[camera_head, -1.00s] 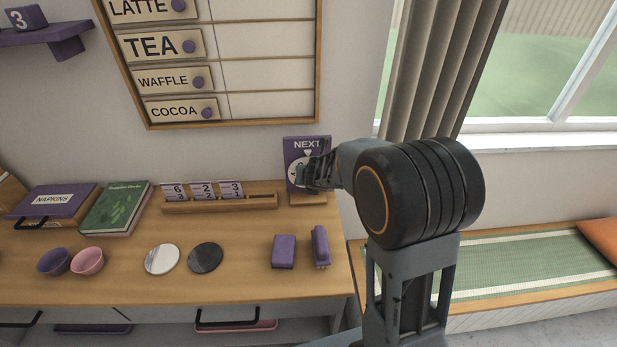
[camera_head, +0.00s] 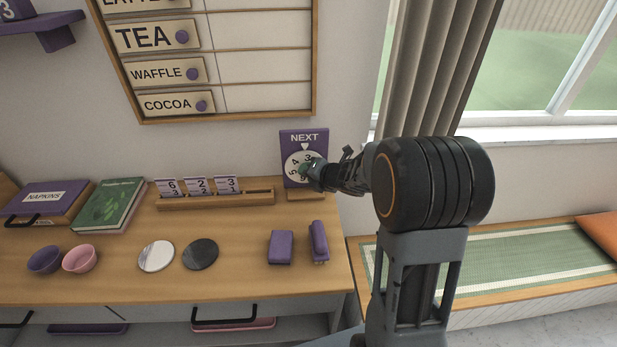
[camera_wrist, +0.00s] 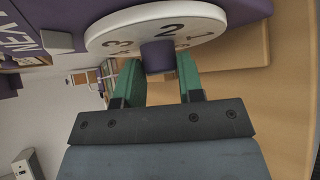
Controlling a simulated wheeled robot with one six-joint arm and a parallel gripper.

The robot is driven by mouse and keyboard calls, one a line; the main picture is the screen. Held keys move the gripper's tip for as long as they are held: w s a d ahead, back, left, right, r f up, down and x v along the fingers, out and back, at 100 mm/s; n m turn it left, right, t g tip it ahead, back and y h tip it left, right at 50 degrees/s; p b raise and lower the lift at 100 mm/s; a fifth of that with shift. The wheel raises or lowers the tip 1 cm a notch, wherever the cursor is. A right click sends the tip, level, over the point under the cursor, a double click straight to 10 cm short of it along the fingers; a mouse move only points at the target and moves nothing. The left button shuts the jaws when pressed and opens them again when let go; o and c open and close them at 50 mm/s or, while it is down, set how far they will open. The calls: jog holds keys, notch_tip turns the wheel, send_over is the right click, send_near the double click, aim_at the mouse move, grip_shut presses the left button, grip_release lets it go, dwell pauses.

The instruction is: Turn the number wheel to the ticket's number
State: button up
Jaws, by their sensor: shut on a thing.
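The number wheel (camera_head: 291,159) is a white dial on an upright purple NEXT board (camera_head: 288,139) at the table's back right. A white pointer marks its top, and a 3 shows close below it. My gripper (camera_head: 309,170) has green fingertips in front of the dial, hiding its lower right. In the wrist view, the fingers (camera_wrist: 161,82) are shut on the purple knob (camera_wrist: 157,56) at the wheel's centre. Digits, including a 2, show on the wheel (camera_wrist: 205,22) there. Three tickets stand in a wooden rack (camera_head: 215,201), reading 6 (camera_head: 167,187), 2 (camera_head: 197,186) and 3 (camera_head: 226,185).
Two purple blocks (camera_head: 280,247) (camera_head: 318,241) stand in front of the board. Two round coasters (camera_head: 156,256) (camera_head: 200,254), two bowls (camera_head: 80,259) (camera_head: 45,260), a green book (camera_head: 108,204) and a napkin box (camera_head: 45,200) lie left. A menu board (camera_head: 268,115) hangs above.

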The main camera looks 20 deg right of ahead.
jog(key=f+m+t+y+b, duration=0.1)
jog(key=m+y+b, duration=0.1)
jog(key=b, duration=0.2)
jog(key=shift+d+f, duration=0.1)
jog(key=shift+f, duration=0.1)
jog(key=m+t+y+b, duration=0.1)
jog(key=b, duration=0.2)
jog(key=m+t+y+b, duration=0.1)
jog(key=b, duration=0.2)
jog(key=shift+f+y, duration=0.3)
jog(key=m+t+y+b, duration=0.1)
jog(key=m+t+b, duration=0.1)
jog(key=b, duration=0.5)
jog(key=shift+m+t, duration=0.3)
jog(key=shift+m, duration=0.2)
jog(key=m+t+b, duration=0.1)
jog(key=b, duration=0.1)
jog(key=shift+r+m+b, duration=0.1)
jog(key=shift+m+b, duration=0.2)
jog(key=shift+b, duration=0.1)
jog(key=shift+r+t+b, duration=0.15)
jog(key=shift+t+b, duration=0.15)
jog(key=o, duration=0.9)
